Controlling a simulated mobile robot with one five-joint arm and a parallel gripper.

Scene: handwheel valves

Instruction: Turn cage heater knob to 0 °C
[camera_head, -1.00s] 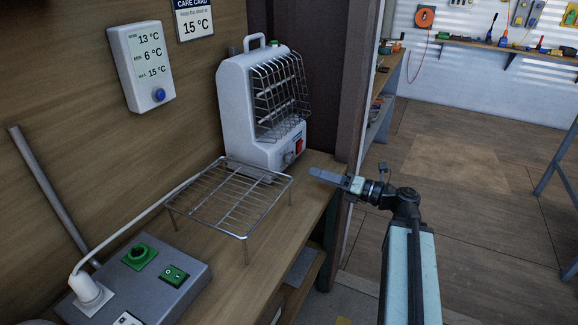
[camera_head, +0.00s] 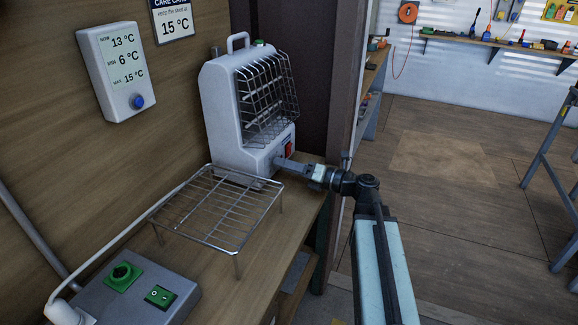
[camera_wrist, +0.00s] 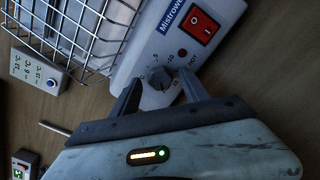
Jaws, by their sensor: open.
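The white cage heater (camera_head: 222,110) stands on the bench, with a wire cage over its front. Its knob (camera_wrist: 160,78) is a grey dial on the lower front panel with small scale marks around it; I cannot read its setting surely. My gripper (camera_head: 281,161) is at the heater's lower front, and hides the knob in the head view. In the wrist view the two fingers are open, one on each side of the knob. I cannot tell whether they touch it. A red rocker switch (camera_wrist: 198,25) sits beside the knob.
A wire rack (camera_head: 220,210) stands in front of the heater. A grey box with a green knob (camera_head: 123,277) and green switch (camera_head: 158,296) is at the near left. A wall display (camera_head: 118,70) reads 13, 6 and 15 °C; a care card (camera_head: 173,20) reads 15 °C.

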